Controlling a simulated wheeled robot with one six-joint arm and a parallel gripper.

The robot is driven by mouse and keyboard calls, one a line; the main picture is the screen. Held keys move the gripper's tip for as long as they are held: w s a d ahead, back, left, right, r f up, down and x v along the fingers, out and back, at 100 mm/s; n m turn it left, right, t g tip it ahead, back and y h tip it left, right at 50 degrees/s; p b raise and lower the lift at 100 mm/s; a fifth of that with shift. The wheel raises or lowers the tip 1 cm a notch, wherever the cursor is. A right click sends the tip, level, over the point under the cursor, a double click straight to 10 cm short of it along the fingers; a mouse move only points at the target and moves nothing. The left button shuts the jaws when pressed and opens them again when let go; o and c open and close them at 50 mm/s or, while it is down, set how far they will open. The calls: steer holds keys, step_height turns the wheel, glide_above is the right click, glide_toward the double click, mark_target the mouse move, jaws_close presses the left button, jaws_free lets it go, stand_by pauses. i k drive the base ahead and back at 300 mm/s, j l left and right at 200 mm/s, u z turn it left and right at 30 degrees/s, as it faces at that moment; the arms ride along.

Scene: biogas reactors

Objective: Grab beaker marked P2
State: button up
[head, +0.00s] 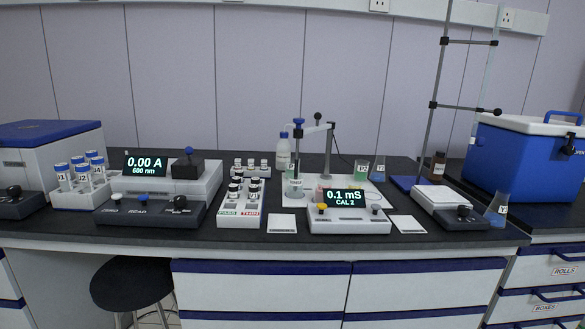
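Several small beakers stand around the conductivity meter (349,219), which reads "0.1 mS CAL 2". One beaker with greenish liquid (361,172) and one with bluish liquid (377,174) stand behind the meter on the right of a white board. Another beaker (294,187) stands at the left of the board, below a probe on a stand. These beakers carry small white labels, too small for me to tell surely which reads P2. My gripper is not in view.
A photometer (165,182), a vial rack (241,205) and tubes marked J1 and J2 (82,175) stand left. A balance (445,201), conical flask (497,210), tall stand and blue cooler (525,158) are right. A stool (132,281) stands before the bench.

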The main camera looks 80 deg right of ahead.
mark_target(361, 169)
steer(key=z, duration=2.45)
